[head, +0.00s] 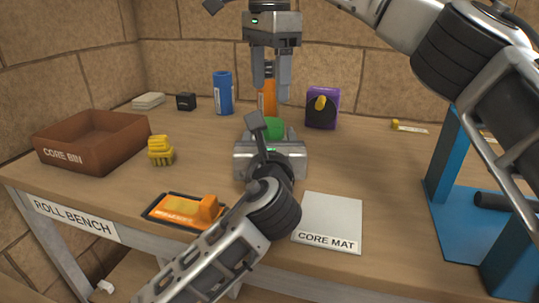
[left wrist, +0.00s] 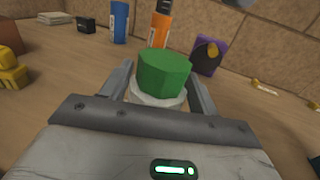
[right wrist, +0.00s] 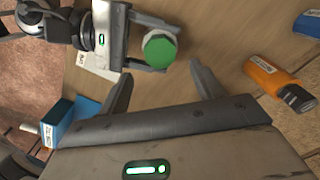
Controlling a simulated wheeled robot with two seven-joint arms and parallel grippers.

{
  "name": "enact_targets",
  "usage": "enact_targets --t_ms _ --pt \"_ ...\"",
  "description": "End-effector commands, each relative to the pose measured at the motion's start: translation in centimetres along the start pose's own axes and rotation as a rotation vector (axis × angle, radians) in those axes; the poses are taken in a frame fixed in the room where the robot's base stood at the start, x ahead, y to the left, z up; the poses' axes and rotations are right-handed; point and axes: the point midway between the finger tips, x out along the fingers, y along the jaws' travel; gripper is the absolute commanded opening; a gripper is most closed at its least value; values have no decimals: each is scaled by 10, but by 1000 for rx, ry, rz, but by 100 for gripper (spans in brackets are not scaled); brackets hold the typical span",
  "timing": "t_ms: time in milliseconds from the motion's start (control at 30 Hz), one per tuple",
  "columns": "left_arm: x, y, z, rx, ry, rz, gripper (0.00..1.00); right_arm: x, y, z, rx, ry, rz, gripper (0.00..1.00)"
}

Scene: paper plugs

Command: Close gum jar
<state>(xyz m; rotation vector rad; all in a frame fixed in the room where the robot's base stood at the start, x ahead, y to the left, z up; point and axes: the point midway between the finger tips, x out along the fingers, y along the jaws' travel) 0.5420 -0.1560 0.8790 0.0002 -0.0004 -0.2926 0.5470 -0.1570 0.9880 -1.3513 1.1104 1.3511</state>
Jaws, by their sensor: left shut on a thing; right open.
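The gum jar has a green lid (head: 272,127) and stands on the bench, mostly hidden behind my left gripper in the head view. In the left wrist view, the green lid (left wrist: 165,72) sits over a pale jar body (left wrist: 157,101) between the fingers. My left gripper (head: 270,140) is shut around the jar body. My right gripper (head: 270,96) is open and empty, pointing down above and behind the jar. In the right wrist view, the green lid (right wrist: 160,49) lies beyond the open fingers (right wrist: 160,90). Whether the lid is fully seated cannot be told.
An orange bottle (head: 267,97) stands close behind the jar, with a blue can (head: 223,92) left and a purple box (head: 322,107) right. A yellow piece (head: 160,150), brown core bin (head: 92,141), orange tool (head: 190,209), core mat (head: 330,222) and blue stand (head: 455,220) surround it.

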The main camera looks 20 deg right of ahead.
Motion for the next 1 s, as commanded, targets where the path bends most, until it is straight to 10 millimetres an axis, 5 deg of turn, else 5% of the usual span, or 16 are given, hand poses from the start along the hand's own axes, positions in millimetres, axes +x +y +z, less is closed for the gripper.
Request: enact_targets --t_ms 267,700,1000 --pt "0 0 -1 1 2 0 0 5 0 0 2 0 2 66" --pt "0 0 -1 0 2 0 0 66 0 0 3 1 2 66" --pt "0 0 -1 0 2 0 0 81 0 0 4 0 0 66"
